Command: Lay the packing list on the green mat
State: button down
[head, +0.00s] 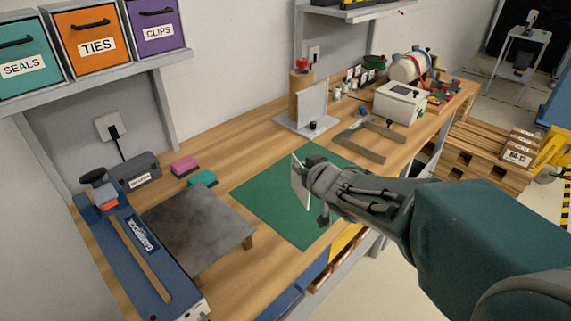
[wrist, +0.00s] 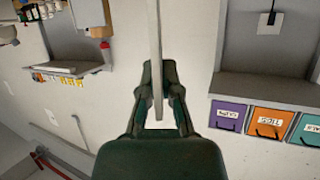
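The packing list, as far as I can tell, is the thin white sheet (head: 300,184) at my gripper (head: 316,183) in the head view. It stands upright, nearly edge-on, over the middle of the green mat (head: 262,190). In the wrist view the sheet (wrist: 155,45) shows as a narrow pale strip between the two fingers of my gripper (wrist: 157,88), which are closed around it. The sheet's face and any print cannot be read. The gap between its lower edge and the mat is hard to judge. My arm hides the mat's right part.
A grey plate (head: 195,228) and a blue sealer (head: 135,245) lie left of the mat. A teal block (head: 202,178) and a pink block (head: 184,165) sit behind the plate. A grey stand (head: 312,105) and a metal frame (head: 375,140) are behind the mat. Its left part is clear.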

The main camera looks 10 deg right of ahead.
jog(key=w+f, duration=1.2)
jog(key=shift+a, duration=0.35)
jog(key=shift+f, duration=0.4)
jog(key=c, duration=0.8)
grip_release()
jog(key=shift+w+r, duration=0.1)
jog(key=shift+r, duration=0.05)
